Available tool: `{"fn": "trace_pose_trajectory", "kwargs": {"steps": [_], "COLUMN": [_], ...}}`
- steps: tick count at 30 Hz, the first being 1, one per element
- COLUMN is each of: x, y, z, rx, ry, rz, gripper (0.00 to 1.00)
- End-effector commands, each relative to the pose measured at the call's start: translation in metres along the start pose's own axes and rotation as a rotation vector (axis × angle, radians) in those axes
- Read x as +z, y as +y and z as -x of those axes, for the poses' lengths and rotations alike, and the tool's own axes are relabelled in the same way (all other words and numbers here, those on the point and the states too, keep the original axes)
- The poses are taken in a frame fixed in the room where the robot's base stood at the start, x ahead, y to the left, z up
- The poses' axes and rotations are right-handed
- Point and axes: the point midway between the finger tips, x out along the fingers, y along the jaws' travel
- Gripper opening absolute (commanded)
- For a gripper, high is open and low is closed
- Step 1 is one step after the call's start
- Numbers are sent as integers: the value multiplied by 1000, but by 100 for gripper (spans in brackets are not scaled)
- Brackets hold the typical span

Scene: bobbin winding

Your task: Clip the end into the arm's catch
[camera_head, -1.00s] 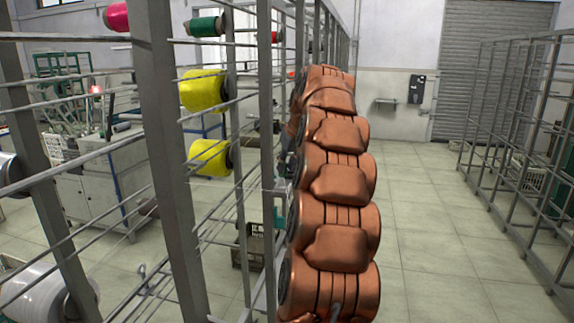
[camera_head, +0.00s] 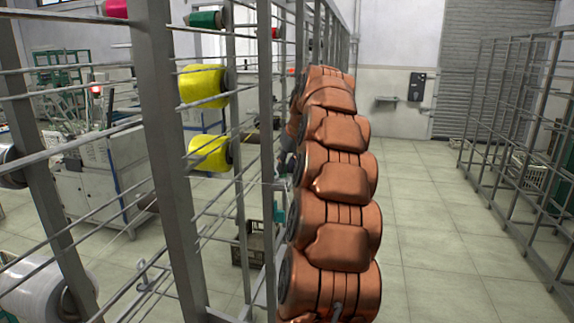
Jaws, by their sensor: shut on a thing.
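The copper-coloured segments of my arm (camera_head: 336,185) fill the middle of the view and bend away beside the grey rack. The arm's far end goes behind a rack upright. A small dark part (camera_head: 287,160) shows there, too small and too covered to make out. My gripper's fingers are hidden. I cannot make out a thread end or the catch. A small teal part (camera_head: 292,216) shows between the rack and my arm, mostly covered by the arm.
The grey rack (camera_head: 172,160) stands close on the left, with rods, yellow spools (camera_head: 203,86), a green spool (camera_head: 205,20) and a large white spool (camera_head: 42,288). A dark crate (camera_head: 250,243) lies low behind it. An aisle of clear floor (camera_head: 425,240) runs right, beside another rack (camera_head: 515,140).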

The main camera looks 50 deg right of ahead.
Motion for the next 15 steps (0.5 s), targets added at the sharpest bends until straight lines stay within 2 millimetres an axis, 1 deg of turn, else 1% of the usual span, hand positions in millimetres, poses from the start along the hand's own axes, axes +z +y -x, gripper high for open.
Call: {"fn": "trace_pose_trajectory", "kwargs": {"steps": [15], "x": [6], "y": [0], "z": [-12], "rx": [0], "ry": [0], "rz": [0], "gripper": [0]}}
